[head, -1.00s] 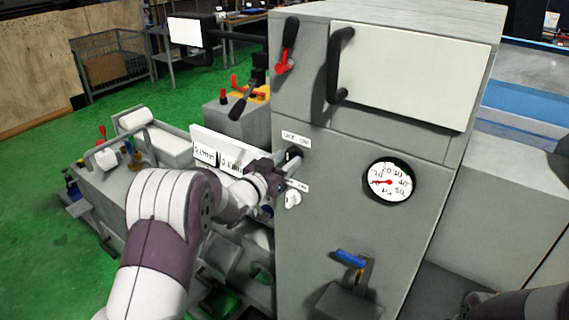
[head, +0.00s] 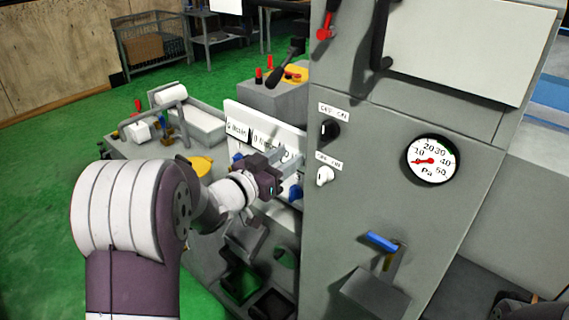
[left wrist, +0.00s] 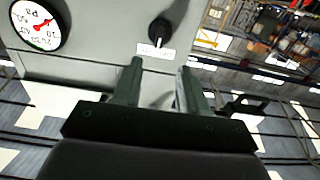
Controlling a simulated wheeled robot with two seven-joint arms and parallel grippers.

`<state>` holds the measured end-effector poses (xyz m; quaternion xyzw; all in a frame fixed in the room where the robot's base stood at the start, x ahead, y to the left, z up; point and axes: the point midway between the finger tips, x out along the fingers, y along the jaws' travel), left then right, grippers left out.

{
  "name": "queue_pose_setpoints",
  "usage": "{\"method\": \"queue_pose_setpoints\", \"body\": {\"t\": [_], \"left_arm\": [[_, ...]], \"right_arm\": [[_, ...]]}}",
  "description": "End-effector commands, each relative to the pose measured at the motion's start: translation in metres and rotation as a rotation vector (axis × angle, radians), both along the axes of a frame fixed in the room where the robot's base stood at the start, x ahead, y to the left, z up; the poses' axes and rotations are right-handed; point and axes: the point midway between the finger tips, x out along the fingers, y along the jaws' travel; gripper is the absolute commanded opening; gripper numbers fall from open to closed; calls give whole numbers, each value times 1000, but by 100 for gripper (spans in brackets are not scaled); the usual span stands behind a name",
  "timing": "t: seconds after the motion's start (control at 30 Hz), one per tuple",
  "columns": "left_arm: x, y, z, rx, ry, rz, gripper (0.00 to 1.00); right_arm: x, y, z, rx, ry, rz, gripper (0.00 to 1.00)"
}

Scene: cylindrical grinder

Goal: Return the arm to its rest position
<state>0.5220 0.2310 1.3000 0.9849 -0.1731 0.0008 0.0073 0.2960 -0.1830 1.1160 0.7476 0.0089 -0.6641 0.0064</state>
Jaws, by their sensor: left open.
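My left arm comes in from the lower left in the head view. Its gripper (head: 287,166) is in front of the grinder's labelled panel, just left of the grey cabinet (head: 365,215). In the left wrist view the two fingers of the left gripper (left wrist: 160,85) are apart with nothing between them. The black OFF/ON knob (head: 330,130) and the white knob (head: 324,176) on the cabinet are clear of the fingers. The black knob (left wrist: 159,30) also shows beyond the fingertips in the left wrist view. My right gripper is not seen; only a dark part shows at the lower right.
A round pressure gauge (head: 431,160) and a blue-handled valve (head: 382,242) are on the cabinet front. A black lever (head: 289,63) and a cabinet door handle (head: 381,35) stick out above. Open green floor (head: 60,165) lies to the left.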

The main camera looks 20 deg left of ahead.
Motion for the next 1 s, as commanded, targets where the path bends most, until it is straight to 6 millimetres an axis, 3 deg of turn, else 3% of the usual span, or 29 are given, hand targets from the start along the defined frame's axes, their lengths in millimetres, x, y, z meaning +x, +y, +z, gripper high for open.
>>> {"method": "queue_pose_setpoints", "body": {"t": [0.4, 0.47, 0.57, 0.63, 0.73, 0.8, 0.9, 1.0], "left_arm": [[1, 1, -2, 20, 7, 7, 43], [3, 11, -16, 67, 59, 55, 43], [-9, 50, -69, 156, 300, 252, 43], [-42, 67, -115, 210, 570, 384, 43], [-116, 51, -169, 247, 986, 441, 43], [-166, 26, -187, 248, 1212, 413, 43], [-217, -11, -196, 238, 1421, 345, 43], [-231, -41, -194, 251, 1453, 279, 43]], "right_arm": [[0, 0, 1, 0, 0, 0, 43], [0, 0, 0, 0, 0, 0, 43], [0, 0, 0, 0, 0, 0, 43], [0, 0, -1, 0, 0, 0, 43], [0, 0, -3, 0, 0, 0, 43], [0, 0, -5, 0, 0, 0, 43], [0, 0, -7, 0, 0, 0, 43], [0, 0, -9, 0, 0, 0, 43]]}}
